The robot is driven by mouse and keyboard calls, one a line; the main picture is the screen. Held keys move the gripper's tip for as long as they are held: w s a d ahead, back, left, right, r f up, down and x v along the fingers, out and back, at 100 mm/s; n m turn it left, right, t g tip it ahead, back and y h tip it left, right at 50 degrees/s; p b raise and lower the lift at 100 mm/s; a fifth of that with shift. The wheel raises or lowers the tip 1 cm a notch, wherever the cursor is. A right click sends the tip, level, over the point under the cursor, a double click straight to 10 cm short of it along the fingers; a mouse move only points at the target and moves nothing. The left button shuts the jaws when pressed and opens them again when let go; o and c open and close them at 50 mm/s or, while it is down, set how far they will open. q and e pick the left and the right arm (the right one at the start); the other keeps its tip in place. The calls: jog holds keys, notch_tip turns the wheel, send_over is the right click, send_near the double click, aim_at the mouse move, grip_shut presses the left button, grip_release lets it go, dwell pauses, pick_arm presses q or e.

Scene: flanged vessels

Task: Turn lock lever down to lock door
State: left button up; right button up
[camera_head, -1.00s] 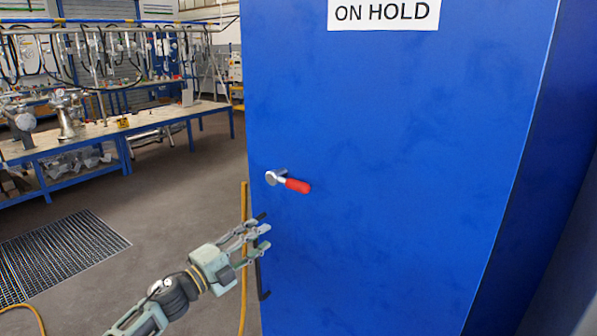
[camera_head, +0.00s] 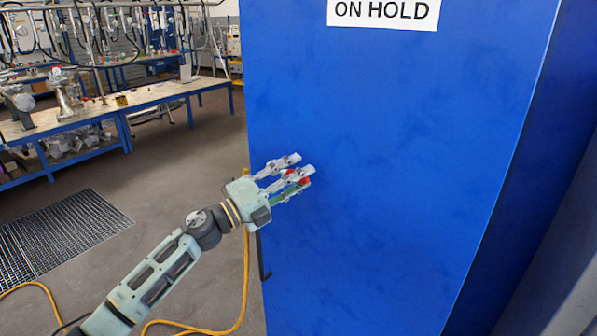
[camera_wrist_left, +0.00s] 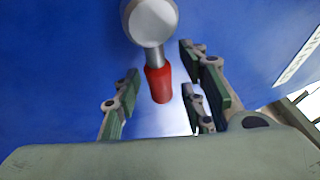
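The blue door (camera_head: 400,130) is shut and carries an "ON HOLD" sign. The lock lever's red grip (camera_head: 304,181) shows only in part in the head view, behind my left gripper's fingers. In the left wrist view the lever has a round silver hub (camera_wrist_left: 151,22) and a red grip (camera_wrist_left: 159,84) pointing toward the gripper. My left gripper (camera_head: 298,168) is at the lever. In the left wrist view its fingers (camera_wrist_left: 165,92) are open on both sides of the red grip, with gaps between. My right gripper is not in view.
A black door handle (camera_head: 263,260) is below my left wrist, partly hidden. A yellow hose (camera_head: 246,280) runs along the cabinet's left edge to the floor. A blue workbench (camera_head: 120,105) and a floor grate (camera_head: 65,235) are at the left, with clear floor between.

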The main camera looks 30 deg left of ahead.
pick_arm(q)
jog(key=shift+w+d, duration=0.1)
jog(key=shift+w, duration=0.1)
grip_shut()
dwell(0.3)
